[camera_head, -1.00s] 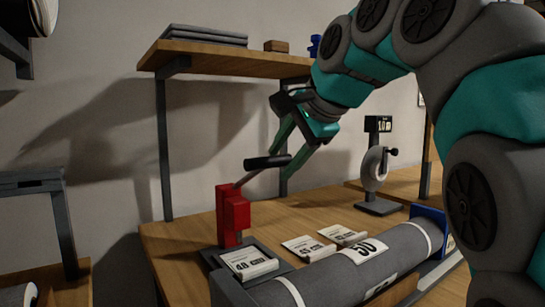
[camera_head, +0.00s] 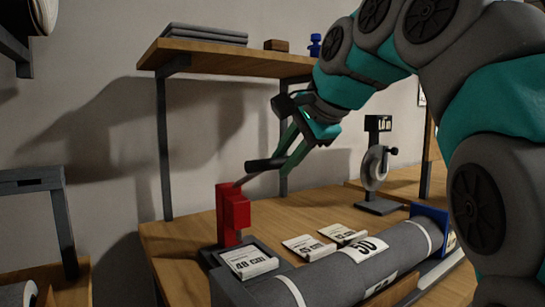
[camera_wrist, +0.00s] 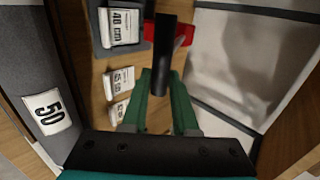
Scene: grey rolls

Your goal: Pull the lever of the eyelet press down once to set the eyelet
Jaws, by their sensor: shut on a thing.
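The eyelet press (camera_head: 233,210) has a red upright body on a dark base at the left front of the workbench. Its thin lever rises at a slant to the right and ends in a black handle (camera_head: 258,165). My gripper (camera_head: 284,164) is shut on the handle, its green fingers reaching in from the upper right. In the wrist view the black handle (camera_wrist: 163,45) runs between the fingertips (camera_wrist: 164,76) and hides part of the red press (camera_wrist: 182,34). A white card (camera_head: 248,262) lies on the press base. No eyelet can be made out.
A grey roll (camera_head: 350,262) with a 50 label lies along the bench front. More cards (camera_head: 309,247) lie right of the press. A dark stand with a disc (camera_head: 376,168) is farther right. A wooden shelf (camera_head: 235,58) hangs above the bench (camera_head: 180,235).

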